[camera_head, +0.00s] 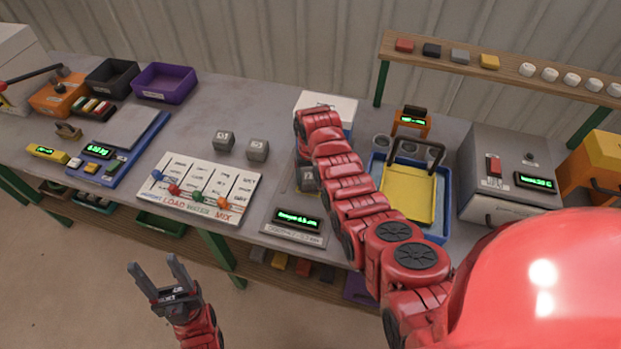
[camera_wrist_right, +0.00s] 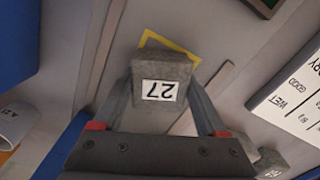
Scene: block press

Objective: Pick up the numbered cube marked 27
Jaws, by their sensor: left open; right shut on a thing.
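The grey cube marked 27 (camera_wrist_right: 160,82) sits between the two fingers of my right gripper (camera_wrist_right: 162,95), its white label upside down in the right wrist view. The gripper is shut on it. A yellow outlined square shows behind the cube; I cannot tell whether the cube touches the surface. In the head view a grey cube (camera_head: 308,179) shows beside my right arm, which hides most of the gripper. Two other grey cubes with white labels (camera_head: 224,141) (camera_head: 258,150) stand on the table, left of that arm. My left gripper (camera_head: 154,262) is open and empty, in front of the table.
A white sloped board (camera_head: 200,187) with coloured sliders and a small green display (camera_head: 297,219) lie near the front edge. A blue tray with a yellow plate (camera_head: 408,193) and a grey machine (camera_head: 505,165) stand right of my arm. Black (camera_head: 112,76) and purple bins (camera_head: 165,83) stand back left.

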